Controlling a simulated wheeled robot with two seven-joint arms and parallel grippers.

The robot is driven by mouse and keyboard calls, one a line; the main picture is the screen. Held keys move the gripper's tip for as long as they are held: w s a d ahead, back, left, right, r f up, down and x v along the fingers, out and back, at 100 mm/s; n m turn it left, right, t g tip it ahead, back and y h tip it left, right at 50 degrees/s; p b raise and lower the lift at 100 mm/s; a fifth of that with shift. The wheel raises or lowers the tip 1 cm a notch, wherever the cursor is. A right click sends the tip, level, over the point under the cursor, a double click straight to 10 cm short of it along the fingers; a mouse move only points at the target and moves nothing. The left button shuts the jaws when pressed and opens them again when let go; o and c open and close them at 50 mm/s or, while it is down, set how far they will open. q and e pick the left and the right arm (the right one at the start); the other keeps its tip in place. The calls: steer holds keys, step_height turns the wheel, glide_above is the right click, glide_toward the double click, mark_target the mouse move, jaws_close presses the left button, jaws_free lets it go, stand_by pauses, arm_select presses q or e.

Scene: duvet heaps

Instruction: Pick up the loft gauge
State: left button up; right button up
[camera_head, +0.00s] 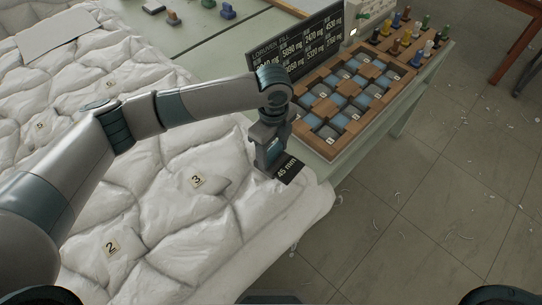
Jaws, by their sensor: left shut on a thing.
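The loft gauge appears to be the dark piece with a white "45 mm" label (289,171), at the right edge of the white quilted duvet (215,215). My left gripper (267,168) reaches in from the left and points down, shut on the gauge. The fingers and wrist hide part of the gauge. I cannot tell whether it touches the duvet. My right gripper is not in view.
A wooden board (358,100) with blue and grey squares lies just right of the gripper. A black sign with mg values (300,45) stands behind it. Several coloured pegs (408,38) stand at the back right. Number tags (197,181) lie on the duvet.

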arm_select(q)
steer(key=s+d+r+b, duration=0.3)
steer(key=s+r, duration=0.3)
steer(key=s, duration=0.3)
steer(key=shift+s+d+r, duration=0.15)
steer(key=shift+s+d, duration=0.25)
steer(key=shift+d, duration=0.05)
steer(key=shift+w+a, duration=0.1)
steer(key=w+a+r+n+b, duration=0.1)
steer(key=a+r+n+b, duration=0.1)
steer(key=a+n, duration=2.2)
steer(key=shift+w+a+n+b, duration=0.25)
steer(key=shift+a+n+b, duration=0.05)
steer(key=shift+n, duration=0.6)
steer(key=shift+s+a, duration=0.1)
